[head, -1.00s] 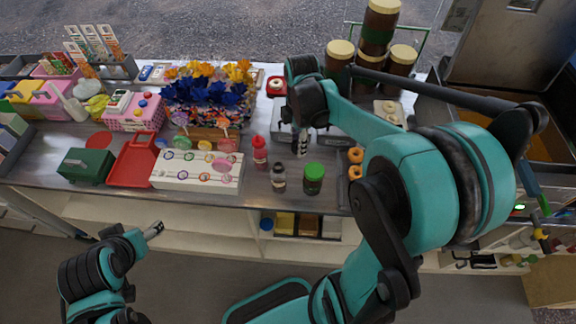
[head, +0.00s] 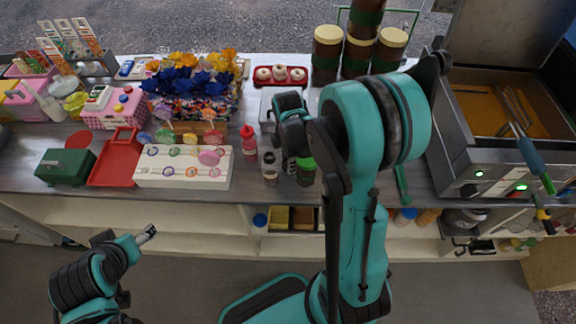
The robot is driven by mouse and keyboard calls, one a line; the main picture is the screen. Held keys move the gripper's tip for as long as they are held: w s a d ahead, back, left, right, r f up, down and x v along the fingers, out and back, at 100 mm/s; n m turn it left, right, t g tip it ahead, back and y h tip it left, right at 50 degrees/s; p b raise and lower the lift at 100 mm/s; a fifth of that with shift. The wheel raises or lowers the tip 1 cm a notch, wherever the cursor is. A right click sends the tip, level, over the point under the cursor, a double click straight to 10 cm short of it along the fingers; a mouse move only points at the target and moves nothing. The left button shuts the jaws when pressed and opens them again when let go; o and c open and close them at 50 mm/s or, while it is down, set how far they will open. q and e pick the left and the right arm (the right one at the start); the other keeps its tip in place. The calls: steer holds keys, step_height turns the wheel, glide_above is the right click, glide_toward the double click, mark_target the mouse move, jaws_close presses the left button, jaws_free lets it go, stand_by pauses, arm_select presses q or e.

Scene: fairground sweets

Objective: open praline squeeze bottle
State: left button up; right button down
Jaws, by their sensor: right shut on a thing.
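A small dark squeeze bottle with a pale grey top (head: 269,168) stands upright near the counter's front edge; I take it for the praline one, its label being too small to read. My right gripper (head: 289,164) points down just right of it, beside a green-lidded jar (head: 306,172). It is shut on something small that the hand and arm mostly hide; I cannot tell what. A red squeeze bottle (head: 249,141) stands behind to the left. My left gripper (head: 147,234) is in front of the counter, away from the bottles; its jaws are too small to read.
A white lollipop stand (head: 184,176), red tray (head: 112,170) and green box (head: 66,168) lie left along the counter (head: 225,200). Tall brown jars (head: 327,52) and a red doughnut tray (head: 281,84) stand behind. A metal grill (head: 470,160) is at the right.

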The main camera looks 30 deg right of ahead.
steer(key=shift+f, duration=0.9)
steer(key=c, duration=1.3)
jaws_free()
steer(key=shift+f, duration=0.15)
